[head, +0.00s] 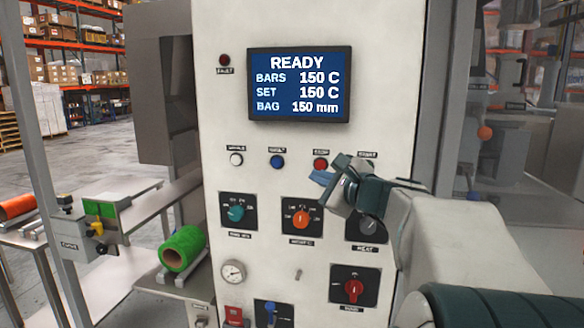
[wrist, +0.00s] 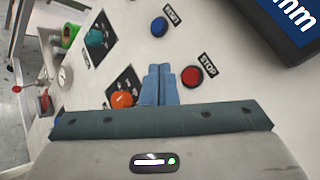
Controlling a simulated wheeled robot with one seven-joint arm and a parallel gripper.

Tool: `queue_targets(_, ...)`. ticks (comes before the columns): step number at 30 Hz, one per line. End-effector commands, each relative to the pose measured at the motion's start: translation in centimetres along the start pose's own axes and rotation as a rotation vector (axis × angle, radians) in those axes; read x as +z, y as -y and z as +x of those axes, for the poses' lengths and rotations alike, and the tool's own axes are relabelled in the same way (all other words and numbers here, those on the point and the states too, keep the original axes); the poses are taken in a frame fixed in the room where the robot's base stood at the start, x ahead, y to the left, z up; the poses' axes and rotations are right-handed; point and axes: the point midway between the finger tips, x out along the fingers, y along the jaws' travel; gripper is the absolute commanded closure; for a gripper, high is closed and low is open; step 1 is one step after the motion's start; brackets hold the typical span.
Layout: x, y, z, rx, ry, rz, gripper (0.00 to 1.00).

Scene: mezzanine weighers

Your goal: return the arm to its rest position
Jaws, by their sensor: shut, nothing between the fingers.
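My gripper (head: 322,184) is in front of the white control panel (head: 226,133) in the head view. Its blue fingers are shut with nothing between them; the shut fingers also show in the wrist view (wrist: 159,80). The fingertips appear between the red stop button (head: 321,163) and the orange knob (head: 301,219). I cannot tell whether they touch the panel. My arm reaches in from the lower right and partly covers the heat knob (head: 373,229).
The screen (head: 299,84) reads READY, bars 150 C, set 150 C, bag 150 mm. A blue button (head: 277,162), teal knob (head: 236,213), red main switch (head: 353,290) and gauge (head: 233,272) are on the panel. A green roll (head: 182,248) sits at left. Open floor lies behind.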

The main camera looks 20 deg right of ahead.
Motion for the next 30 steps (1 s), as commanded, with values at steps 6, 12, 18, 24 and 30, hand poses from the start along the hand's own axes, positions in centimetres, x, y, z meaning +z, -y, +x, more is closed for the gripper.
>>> queue_targets(6,0.1,-0.4,0.1,0.011,0.001,-0.009,1.0)
queue_targets(12,1.7,-6.9,0.2,0.208,0.009,-0.185,1.0)
queue_targets(18,3.0,-17.6,-2.1,0.543,0.057,-0.531,1.0)
queue_targets(24,2.3,-26.2,-6.6,0.856,0.146,-0.907,1.0)
queue_targets(30,0.1,-31.9,-12.0,1.14,0.266,-1.307,1.0)
